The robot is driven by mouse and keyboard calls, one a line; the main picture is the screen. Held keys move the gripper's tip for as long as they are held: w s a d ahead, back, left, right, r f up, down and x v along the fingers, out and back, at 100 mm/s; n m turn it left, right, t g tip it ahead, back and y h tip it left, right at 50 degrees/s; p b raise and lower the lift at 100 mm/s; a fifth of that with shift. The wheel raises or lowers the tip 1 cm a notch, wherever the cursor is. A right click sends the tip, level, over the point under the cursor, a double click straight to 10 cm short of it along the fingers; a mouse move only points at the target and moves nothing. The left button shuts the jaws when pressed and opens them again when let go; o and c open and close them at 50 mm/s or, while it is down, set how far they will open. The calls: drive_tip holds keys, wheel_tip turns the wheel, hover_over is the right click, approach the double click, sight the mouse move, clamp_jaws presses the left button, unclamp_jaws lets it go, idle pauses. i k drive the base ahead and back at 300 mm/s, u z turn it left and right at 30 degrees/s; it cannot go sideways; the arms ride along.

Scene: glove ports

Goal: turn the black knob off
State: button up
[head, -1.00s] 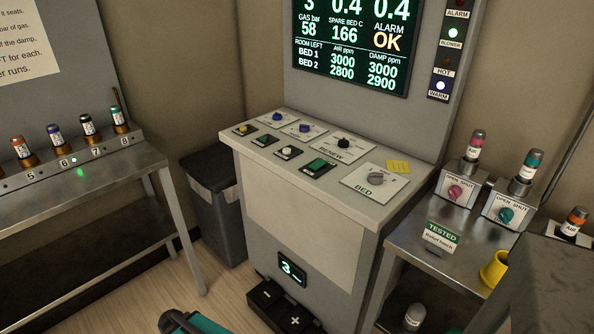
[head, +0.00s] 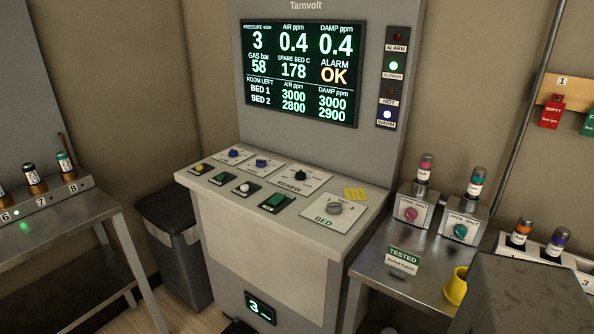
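The black knob (head: 300,176) sits on a white plate marked RENEW, in the back row of the sloped console top (head: 225,215). Its pointer setting is too small to read. Two blue knobs (head: 233,153) (head: 261,163) stand to its left in the same row. A grey knob (head: 334,207) on a plate marked BED is nearer and to its right. My gripper is not in view.
The front row holds a yellow button (head: 198,168), a white button (head: 245,188) and green buttons. A screen (head: 301,72) above reads ALARM OK. A metal side table (head: 395,287) on the right carries two OPEN/SHUT valves. A dark bin (head: 178,265) stands left.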

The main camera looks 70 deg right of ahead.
sight(299, 176)
drive_tip(key=k, duration=1.65)
drive_tip(key=z, duration=0.55)
drive_tip(key=i, duration=1.35)
